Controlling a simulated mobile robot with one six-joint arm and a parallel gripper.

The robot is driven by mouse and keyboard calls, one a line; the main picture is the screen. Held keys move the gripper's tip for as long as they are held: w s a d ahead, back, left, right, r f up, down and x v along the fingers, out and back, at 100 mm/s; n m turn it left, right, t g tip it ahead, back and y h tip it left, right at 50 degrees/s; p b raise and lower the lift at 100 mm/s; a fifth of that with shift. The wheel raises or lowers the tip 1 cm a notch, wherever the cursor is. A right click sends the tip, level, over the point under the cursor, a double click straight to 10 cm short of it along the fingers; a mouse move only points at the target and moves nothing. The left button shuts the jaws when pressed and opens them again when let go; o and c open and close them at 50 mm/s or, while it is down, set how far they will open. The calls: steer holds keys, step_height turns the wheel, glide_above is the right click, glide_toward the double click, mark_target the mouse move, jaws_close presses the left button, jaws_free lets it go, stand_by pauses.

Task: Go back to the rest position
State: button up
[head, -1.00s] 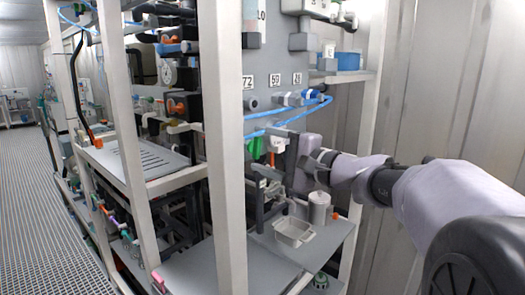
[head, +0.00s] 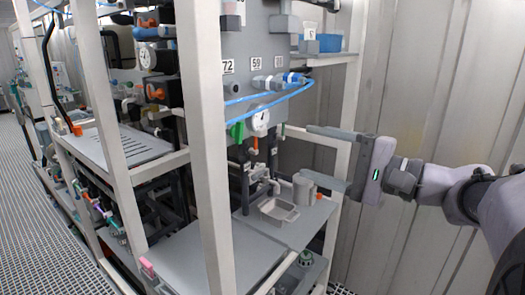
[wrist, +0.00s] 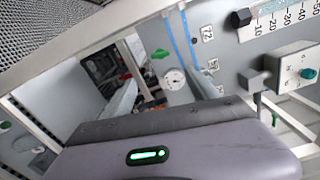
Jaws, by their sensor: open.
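My gripper (head: 318,155) is at the right of the head view, with its two long grey fingers spread apart and pointing left toward the rack. Nothing is between the fingers. The lower finger is close to a grey cylindrical vessel (head: 304,188) on the rack's shelf; I cannot tell whether they touch. In the wrist view my gripper's purple-grey body with a green light fills the lower part, and the fingertips are hard to make out.
A metal tray (head: 278,210) sits beside the vessel on the grey shelf (head: 300,235). A white rack post (head: 205,150) stands to the left. A dial gauge (head: 260,121), also in the wrist view (wrist: 174,79), and blue tubes (head: 270,101) are on the panel. A bare wall is at the right.

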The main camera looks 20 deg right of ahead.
steer(key=s+a+f+n+g+h, duration=0.1)
steer(key=s+a+f+n+g, duration=0.1)
steer(key=s+a+f+g, duration=0.4)
steer(key=s+a+f+n+g+h, duration=0.1)
steer(key=s+a+f+n+g, duration=0.15)
steer(key=a+f, duration=0.6)
steer(key=s+f+n+h, duration=0.3)
steer(key=s+f+h, duration=0.3)
steer(key=s, duration=0.4)
steer(key=shift+a+f+n+h, duration=0.15)
steer(key=shift+f+n+h, duration=0.2)
steer(key=shift+f, duration=0.25)
